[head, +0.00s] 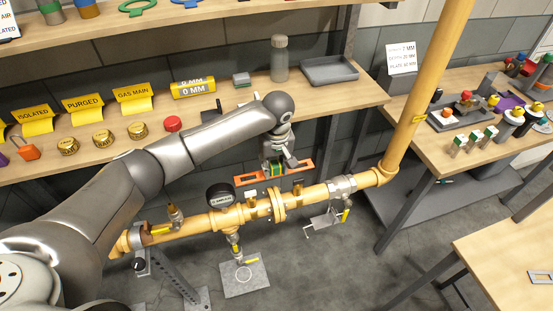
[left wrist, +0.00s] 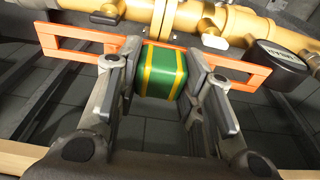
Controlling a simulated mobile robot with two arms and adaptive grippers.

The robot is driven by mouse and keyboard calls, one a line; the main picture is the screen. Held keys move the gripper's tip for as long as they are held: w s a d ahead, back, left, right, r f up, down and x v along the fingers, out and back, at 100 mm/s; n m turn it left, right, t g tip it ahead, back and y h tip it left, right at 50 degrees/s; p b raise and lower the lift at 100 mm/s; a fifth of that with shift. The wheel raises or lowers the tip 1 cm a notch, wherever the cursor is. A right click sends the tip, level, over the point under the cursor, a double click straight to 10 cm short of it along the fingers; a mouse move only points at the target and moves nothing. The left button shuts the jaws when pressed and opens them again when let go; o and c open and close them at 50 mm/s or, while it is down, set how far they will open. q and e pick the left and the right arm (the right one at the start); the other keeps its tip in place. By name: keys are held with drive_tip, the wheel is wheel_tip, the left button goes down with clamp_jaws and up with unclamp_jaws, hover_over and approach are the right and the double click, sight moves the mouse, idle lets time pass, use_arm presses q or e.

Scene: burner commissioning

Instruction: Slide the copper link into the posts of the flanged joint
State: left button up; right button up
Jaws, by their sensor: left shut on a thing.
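The copper link (head: 301,168) is a flat orange bar with a slot-like opening at each end and a green block with yellow stripes (left wrist: 162,72) at its middle. My left gripper (head: 274,170) is shut on the green block, and its fingers press both sides in the left wrist view (left wrist: 163,78). The flanged joint (head: 278,204) is on the yellow pipe, just in front of the link in the head view. The link appears apart from it. In the left wrist view the joint (left wrist: 165,18) lies beyond the link. The posts are hard to make out. My right gripper is out of view.
A black-rimmed gauge (head: 220,195) stands on the pipe left of the joint, close to the link's right end in the left wrist view (left wrist: 277,62). A yellow riser pipe (head: 420,90) rises at the right. The bench (head: 350,95) behind holds signs and a grey tray (head: 329,70).

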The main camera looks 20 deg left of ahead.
use_arm(q)
drive_tip(key=shift+s+r, duration=0.1)
drive_tip(key=shift+s, duration=0.1)
drive_tip(key=shift+w, duration=0.1)
drive_tip(key=shift+f+p, duration=0.4)
drive_tip(key=shift+p, duration=0.15)
drive_tip(key=shift+f, duration=0.35)
drive_tip(key=shift+f+b, duration=0.75)
drive_tip(key=shift+f, duration=1.15)
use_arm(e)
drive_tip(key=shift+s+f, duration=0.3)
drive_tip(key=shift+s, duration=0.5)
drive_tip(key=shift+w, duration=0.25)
